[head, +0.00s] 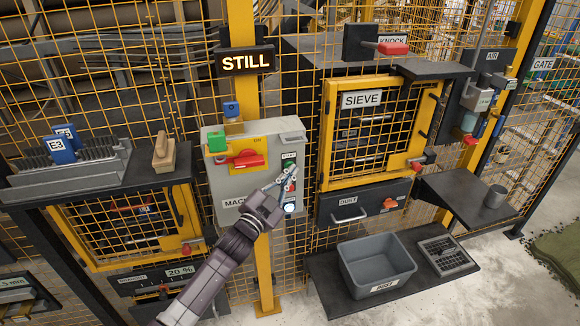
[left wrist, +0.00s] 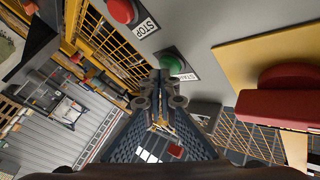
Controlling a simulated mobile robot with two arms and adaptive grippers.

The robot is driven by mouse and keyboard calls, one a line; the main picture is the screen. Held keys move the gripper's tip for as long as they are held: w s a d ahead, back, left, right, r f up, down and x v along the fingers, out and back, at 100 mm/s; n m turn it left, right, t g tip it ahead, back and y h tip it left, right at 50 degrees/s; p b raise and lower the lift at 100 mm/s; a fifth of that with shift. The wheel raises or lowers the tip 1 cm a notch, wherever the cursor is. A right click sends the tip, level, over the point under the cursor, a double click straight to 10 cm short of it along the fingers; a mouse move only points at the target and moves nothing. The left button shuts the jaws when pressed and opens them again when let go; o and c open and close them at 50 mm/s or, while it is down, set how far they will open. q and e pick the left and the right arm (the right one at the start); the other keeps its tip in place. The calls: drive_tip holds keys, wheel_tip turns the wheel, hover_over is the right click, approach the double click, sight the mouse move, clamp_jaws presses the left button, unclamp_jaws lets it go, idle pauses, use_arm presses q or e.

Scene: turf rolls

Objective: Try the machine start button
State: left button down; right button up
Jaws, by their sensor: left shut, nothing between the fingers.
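The grey machine box (head: 232,187) hangs on the yellow post, with a red rotary handle (head: 246,160) on a yellow plate. My left gripper (head: 288,178) is shut and empty, reaching to the button strip on the box's right side. In the left wrist view its fingertips (left wrist: 160,76) are right by the green button; I cannot tell whether they touch. My right gripper is not in view.
A lit sign (head: 246,62) above the box reads STILL. The sieve door (head: 365,140) and dust drawer (head: 362,204) are to the right. A grey bin (head: 377,265) stands on a low shelf.

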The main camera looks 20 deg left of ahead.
use_arm(q)
drive_tip(key=shift+s+d, duration=0.3)
drive_tip(key=shift+s, duration=0.2)
drive_tip(key=shift+s+d+p, duration=0.55)
drive_tip(key=shift+s+d, duration=0.15)
drive_tip(key=shift+s, duration=0.35)
drive_tip(key=shift+s+d+p, duration=0.55)
drive_tip(key=shift+s+d, duration=0.15)
drive_tip(key=shift+s, duration=0.3)
